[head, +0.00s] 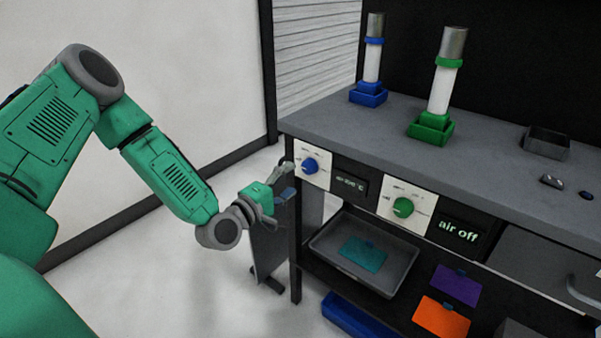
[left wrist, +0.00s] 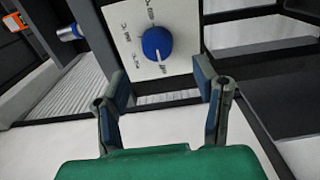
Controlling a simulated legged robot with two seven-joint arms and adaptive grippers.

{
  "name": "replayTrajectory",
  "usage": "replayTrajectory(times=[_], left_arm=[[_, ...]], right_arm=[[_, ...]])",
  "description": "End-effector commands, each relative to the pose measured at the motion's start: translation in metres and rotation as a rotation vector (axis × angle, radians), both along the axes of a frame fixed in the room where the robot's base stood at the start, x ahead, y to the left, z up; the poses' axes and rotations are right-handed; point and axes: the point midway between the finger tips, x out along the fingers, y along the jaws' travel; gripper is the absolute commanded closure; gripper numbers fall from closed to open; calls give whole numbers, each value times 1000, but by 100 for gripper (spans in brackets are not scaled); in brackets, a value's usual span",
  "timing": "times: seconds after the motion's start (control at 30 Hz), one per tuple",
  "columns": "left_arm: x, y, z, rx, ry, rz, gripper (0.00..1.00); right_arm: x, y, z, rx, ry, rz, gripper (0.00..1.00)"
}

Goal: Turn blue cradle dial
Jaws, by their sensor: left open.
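The blue dial (head: 310,166) sits on a white marked plate (head: 325,176) at the left end of the bench front. In the left wrist view the blue dial (left wrist: 157,43) is straight ahead, between and beyond the two fingertips, with its white pointer mark toward the lower edge. My left gripper (head: 283,180) is just left of the dial plate in the head view; its open fingers (left wrist: 165,85) are empty and appear apart from the dial. The blue cradle (head: 368,94) stands on the bench top, holding an upright white tube with a metal cap. My right gripper is not in view.
A green dial (head: 403,208) and an "air off" display (head: 460,231) are farther right on the bench front. A green cradle (head: 431,128) stands on the bench top (head: 480,165). A grey tray (head: 330,252) sits on the shelf below.

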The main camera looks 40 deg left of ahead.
Motion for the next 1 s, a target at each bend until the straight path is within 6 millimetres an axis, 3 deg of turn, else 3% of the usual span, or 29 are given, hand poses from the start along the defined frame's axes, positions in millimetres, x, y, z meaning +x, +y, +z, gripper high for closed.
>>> replayTrajectory(times=[0.1,0.33,1.0], left_arm=[[-25,4,-1,-3,1,3,45],[-54,7,-1,-1,-1,3,45],[-59,6,-2,2,2,0,45]], right_arm=[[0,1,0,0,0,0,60],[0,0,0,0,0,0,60],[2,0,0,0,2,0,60]])
